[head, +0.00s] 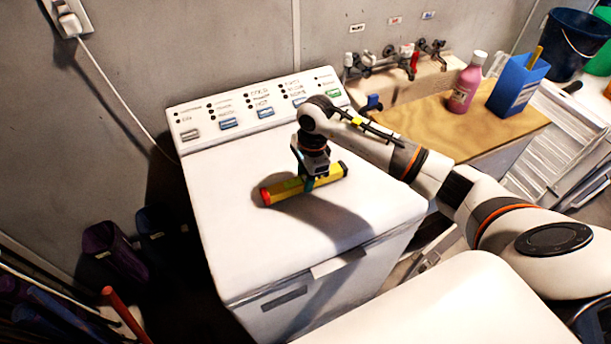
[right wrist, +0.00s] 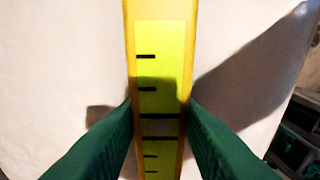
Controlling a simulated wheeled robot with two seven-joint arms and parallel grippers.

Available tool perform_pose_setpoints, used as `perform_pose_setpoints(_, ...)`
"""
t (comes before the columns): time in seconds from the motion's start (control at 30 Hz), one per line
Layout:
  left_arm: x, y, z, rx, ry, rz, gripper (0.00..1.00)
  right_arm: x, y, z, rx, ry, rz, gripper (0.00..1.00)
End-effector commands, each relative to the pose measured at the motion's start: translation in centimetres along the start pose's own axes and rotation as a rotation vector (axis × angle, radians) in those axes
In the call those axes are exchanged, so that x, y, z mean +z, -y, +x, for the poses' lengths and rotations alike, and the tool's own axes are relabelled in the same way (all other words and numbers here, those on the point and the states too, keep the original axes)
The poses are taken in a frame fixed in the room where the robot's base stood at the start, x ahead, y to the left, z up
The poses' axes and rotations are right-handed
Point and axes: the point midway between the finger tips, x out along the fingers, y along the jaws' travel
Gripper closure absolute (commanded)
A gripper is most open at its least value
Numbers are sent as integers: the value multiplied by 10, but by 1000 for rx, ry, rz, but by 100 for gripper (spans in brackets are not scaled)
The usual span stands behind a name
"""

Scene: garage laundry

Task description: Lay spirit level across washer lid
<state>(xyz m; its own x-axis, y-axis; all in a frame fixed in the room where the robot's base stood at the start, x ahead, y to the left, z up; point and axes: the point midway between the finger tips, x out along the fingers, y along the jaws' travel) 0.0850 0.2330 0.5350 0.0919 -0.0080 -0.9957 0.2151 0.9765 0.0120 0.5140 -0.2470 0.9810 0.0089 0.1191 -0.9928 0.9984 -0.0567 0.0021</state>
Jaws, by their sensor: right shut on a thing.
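The yellow spirit level (head: 287,190) with a red end is at the middle of the white washer lid (head: 345,218) in the head view. It lies roughly left to right, its right end a little farther back. My right gripper (head: 309,182) points down and is shut on the level near its middle. In the right wrist view the level (right wrist: 162,60) runs between the two green fingers (right wrist: 160,125), with black marks on its yellow-green face. I cannot tell whether the level touches the lid or is just above it. My left gripper is not in view.
The washer's control panel (head: 262,108) rises behind the lid. To the right are a wooden counter (head: 440,135) with a pink bottle (head: 467,83) and blue box (head: 517,87), and taps (head: 385,62). A power cord (head: 115,90) hangs at the left. The lid around the level is clear.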

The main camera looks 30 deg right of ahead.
Motion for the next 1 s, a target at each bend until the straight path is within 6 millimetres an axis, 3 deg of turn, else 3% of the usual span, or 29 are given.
perform_pose_setpoints(0.1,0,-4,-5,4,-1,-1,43,1,0,9,0,-1,0,96)
perform_pose_setpoints(0.43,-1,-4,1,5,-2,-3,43,2,0,14,1,0,0,96)
perform_pose_setpoints(0.47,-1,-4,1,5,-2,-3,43,2,0,14,1,0,0,68)
perform_pose_setpoints(0.6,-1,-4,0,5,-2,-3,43,2,0,13,0,0,0,48)
perform_pose_setpoints(1.0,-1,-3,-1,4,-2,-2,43,2,-1,6,3,0,0,48)
